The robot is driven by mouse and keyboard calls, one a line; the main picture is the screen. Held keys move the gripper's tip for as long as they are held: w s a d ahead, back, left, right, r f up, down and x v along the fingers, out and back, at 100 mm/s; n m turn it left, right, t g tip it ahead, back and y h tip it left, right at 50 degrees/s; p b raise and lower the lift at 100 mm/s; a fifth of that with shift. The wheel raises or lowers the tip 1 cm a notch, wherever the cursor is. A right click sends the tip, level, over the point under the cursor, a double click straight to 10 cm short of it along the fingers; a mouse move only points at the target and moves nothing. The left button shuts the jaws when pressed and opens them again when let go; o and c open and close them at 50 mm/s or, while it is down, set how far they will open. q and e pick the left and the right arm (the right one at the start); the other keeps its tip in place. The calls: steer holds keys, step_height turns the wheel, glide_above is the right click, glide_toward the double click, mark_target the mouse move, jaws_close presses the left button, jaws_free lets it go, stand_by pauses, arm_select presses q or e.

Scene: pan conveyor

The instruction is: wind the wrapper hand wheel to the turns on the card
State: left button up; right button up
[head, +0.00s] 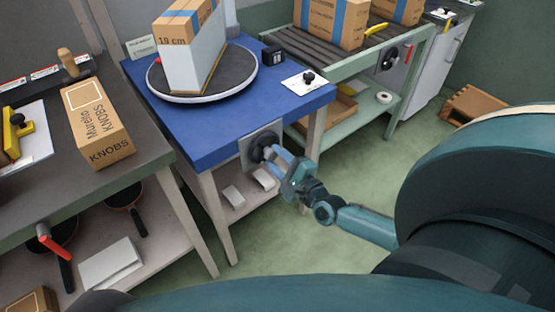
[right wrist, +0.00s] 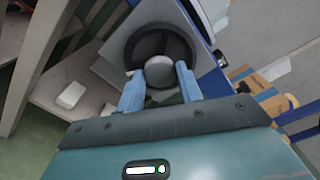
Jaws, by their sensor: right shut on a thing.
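The wrapper hand wheel (head: 262,148) is a dark wheel on a grey plate on the front side of the blue wrapper table (head: 216,130). In the right wrist view the wheel (right wrist: 160,40) shows its rim, spokes and a round grey knob (right wrist: 159,71). My right gripper (head: 273,158) is at the wheel. In the right wrist view its two blue fingers (right wrist: 160,82) are shut on the knob, one on each side. A card (head: 140,46) stands at the table's back left corner; its writing is too small to read. My left gripper is not in view.
A turntable (head: 240,80) bears a tall wrapped carton (head: 195,60). A white panel with a black knob (head: 308,83) lies on the table's right. A bench with a KNOBS box (head: 97,125) stands left. A roller conveyor (head: 320,50) stands behind right. Green floor lies open in front.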

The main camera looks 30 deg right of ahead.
steer(key=o, duration=1)
steer(key=shift+s, duration=0.1)
steer(key=s+d, duration=0.1)
steer(key=s, duration=1.2)
steer(key=shift+p, duration=0.3)
